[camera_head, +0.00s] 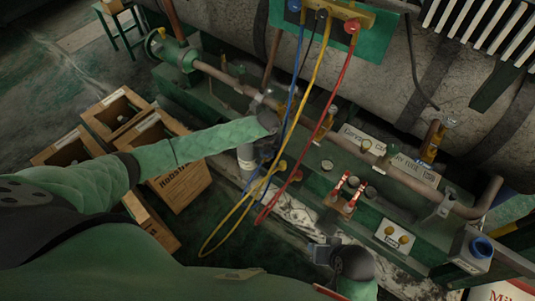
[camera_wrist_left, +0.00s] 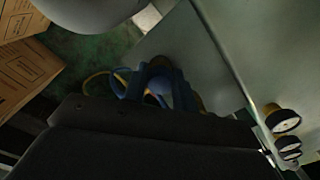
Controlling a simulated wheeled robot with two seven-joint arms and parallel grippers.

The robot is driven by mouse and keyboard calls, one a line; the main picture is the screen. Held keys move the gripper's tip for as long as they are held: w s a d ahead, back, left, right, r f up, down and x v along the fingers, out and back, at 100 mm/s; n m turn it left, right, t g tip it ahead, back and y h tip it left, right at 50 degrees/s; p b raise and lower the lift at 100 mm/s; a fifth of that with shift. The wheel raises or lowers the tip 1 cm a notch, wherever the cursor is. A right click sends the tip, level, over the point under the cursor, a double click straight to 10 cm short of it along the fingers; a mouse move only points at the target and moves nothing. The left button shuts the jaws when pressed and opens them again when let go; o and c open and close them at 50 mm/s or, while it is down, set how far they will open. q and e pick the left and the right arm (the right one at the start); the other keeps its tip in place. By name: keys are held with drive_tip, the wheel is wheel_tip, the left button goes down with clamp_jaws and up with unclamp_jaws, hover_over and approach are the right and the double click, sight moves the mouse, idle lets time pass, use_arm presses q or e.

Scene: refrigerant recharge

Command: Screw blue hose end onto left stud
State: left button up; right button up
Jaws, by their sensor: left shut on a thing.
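My left gripper (camera_head: 268,155) is in the middle of the head view, beside the green machine base. Its fingers are dark and partly hidden by my own wrist. In the left wrist view the fingers (camera_wrist_left: 158,92) are shut on the blue hose end (camera_wrist_left: 157,86), which shows only in part. The blue hose (camera_head: 295,75) runs from the manifold down to this gripper.
The yellow hose (camera_head: 222,240) and red hose (camera_head: 337,100) loop down close to my left gripper. The manifold (camera_head: 335,12) is at the top. Open cardboard boxes (camera_head: 115,112) stand on the floor at left.

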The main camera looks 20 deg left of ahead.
use_arm(q)
drive_tip(key=o, duration=1)
drive_tip(key=shift+s+f, duration=0.1)
drive_tip(key=shift+f, duration=0.1)
drive_tip(key=shift+r, duration=0.1)
drive_tip(key=shift+r, duration=3.85)
